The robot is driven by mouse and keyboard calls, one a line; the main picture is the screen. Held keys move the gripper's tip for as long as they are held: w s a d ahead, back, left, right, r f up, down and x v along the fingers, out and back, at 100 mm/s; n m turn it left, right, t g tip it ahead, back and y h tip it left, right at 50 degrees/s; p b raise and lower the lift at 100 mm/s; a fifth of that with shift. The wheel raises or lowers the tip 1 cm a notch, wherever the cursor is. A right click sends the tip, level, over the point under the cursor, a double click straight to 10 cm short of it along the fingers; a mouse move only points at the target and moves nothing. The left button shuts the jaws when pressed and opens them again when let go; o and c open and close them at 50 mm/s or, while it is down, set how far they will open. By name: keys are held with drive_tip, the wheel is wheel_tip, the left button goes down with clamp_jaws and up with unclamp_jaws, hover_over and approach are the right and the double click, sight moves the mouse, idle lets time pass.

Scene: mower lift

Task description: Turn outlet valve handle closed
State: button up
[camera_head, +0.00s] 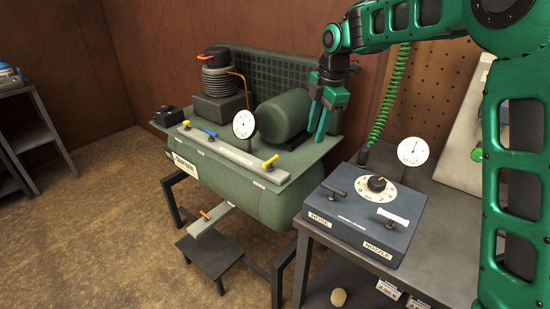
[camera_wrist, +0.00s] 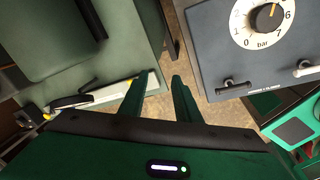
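The green compressor (camera_head: 230,150) carries a pale rail (camera_head: 235,154) with several small lever handles: a yellow handle (camera_head: 186,124) at the left, a blue handle (camera_head: 210,133) and a yellow handle (camera_head: 270,161) at the right end. An orange handle (camera_head: 206,215) sits lower, by the tank. The labels are too small to read, so I cannot tell which handle is the outlet valve. My gripper (camera_head: 320,122) is open and empty, above and to the right of the rail. In the wrist view, my gripper (camera_wrist: 161,78) has its fingers apart, with floor showing between them.
A blue-grey control box (camera_head: 362,215) with a dial (camera_head: 377,185) and two levers stands on the workbench at right, below my gripper. A round gauge (camera_head: 244,124) rises behind the rail. A green coiled hose (camera_head: 391,95) hangs beside the pegboard.

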sight(273, 159)
drive_tip(key=w+a+f+n, duration=0.1)
drive_tip(key=a+n, duration=0.2)
drive_tip(key=a, duration=0.3)
drive_tip(key=w+a+f+n, duration=0.2)
drive_tip(key=a+n, duration=0.1)
drive_tip(key=a, duration=0.2)
drive_tip(key=f, duration=0.3)
drive_tip(key=a+f, duration=0.1)
drive_tip(key=f, duration=0.2)
drive_tip(key=w+f, duration=0.1)
drive_tip(key=f, duration=0.3)
drive_tip(key=shift+a, duration=0.35)
